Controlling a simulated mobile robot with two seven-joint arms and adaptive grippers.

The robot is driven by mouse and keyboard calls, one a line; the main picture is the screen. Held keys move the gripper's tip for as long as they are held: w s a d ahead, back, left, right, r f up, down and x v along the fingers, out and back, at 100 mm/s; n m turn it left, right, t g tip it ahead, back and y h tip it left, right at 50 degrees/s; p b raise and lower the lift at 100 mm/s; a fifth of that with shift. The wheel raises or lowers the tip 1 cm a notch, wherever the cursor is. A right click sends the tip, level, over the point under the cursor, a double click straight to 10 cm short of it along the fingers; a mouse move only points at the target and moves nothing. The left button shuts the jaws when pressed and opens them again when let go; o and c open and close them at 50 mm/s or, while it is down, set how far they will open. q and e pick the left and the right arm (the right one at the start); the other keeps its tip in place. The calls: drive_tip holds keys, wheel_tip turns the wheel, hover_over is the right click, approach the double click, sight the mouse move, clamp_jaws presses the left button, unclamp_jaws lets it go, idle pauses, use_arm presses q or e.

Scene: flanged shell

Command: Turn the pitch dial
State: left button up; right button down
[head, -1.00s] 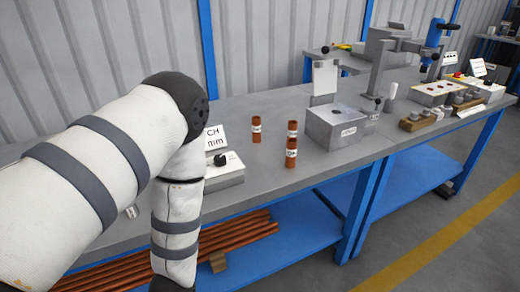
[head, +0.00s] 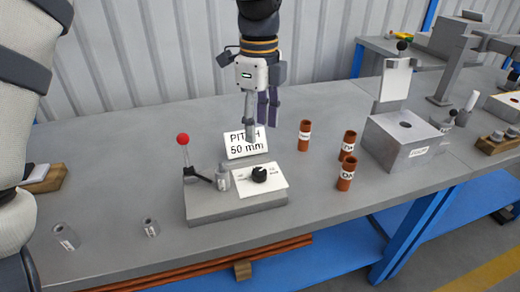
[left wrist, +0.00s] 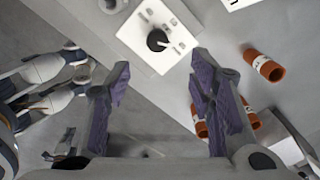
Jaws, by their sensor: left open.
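The pitch dial (head: 259,174) is a black round knob on a white plate, on top of a grey box (head: 235,207). A sign (head: 245,144) reading "PITCH 50 mm" stands behind it. In the left wrist view the dial (left wrist: 157,40) shows near the top, ahead of the fingers and apart from them. My left gripper (head: 258,118) points down above and behind the dial, in front of the sign's upper edge. Its purple-padded fingers are spread and empty, as the left wrist view also shows (left wrist: 160,90). My right gripper is not in view.
A red-knobbed lever (head: 183,140) and a grey cylinder (head: 223,178) are at the box's left. Several brown labelled tubes (head: 347,172) stand to the right, before a grey block (head: 402,140).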

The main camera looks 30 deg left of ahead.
sight(259, 172)
use_arm(q)
drive_tip(key=f, duration=1.2)
drive_tip(key=shift+s+d+b, duration=0.2)
drive_tip(key=shift+s+b, duration=0.05)
drive_tip(key=shift+b, duration=0.1)
drive_tip(key=c, duration=1.2)
